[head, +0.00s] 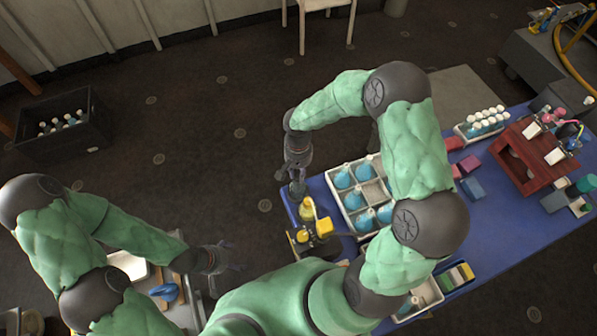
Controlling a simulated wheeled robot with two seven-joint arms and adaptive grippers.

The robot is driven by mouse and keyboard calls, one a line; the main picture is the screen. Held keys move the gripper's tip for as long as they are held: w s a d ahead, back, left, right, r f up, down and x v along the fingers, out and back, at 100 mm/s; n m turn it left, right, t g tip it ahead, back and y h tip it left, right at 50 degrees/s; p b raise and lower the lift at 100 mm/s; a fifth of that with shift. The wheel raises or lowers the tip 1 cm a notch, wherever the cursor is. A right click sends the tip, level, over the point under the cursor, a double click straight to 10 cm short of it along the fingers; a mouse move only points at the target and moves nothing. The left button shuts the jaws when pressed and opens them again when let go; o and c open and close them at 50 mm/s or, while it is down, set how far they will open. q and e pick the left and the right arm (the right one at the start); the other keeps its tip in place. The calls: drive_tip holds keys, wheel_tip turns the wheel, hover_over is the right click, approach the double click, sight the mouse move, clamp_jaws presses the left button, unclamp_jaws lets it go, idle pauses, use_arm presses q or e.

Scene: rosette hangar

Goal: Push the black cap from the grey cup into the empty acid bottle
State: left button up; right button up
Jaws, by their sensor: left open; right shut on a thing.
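My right gripper (297,180) is shut at the left end of the blue table, its fingers pointing down. What it holds is small and hidden or too dark to tell from the fingers. Just below it in the picture stands a yellow bottle-like thing (307,211), beside a yellow and black device (318,230). I cannot tell whether the gripper touches either. My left gripper (232,257) is open and empty, left of the table. I cannot make out the black cap, the grey cup or the empty acid bottle for certain.
A white divided crate (352,212) with blue bottles stands right of the yellow device, partly behind my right arm. A rack of white-capped bottles (482,124), a red wooden stand (530,165) and coloured blocks (472,188) are further right. A black crate (60,125) stands on the floor.

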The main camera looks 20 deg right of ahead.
drive_tip(key=shift+f, duration=0.1)
drive_tip(key=shift+f+b, duration=0.7)
drive_tip(key=shift+f, duration=0.1)
drive_tip(key=shift+f+b, duration=0.35)
drive_tip(key=shift+b, duration=0.15)
drive_tip(key=o, duration=0.8)
drive_tip(key=shift+o, duration=0.5)
drive_tip(key=o, duration=0.4)
drive_tip(key=shift+o, duration=0.2)
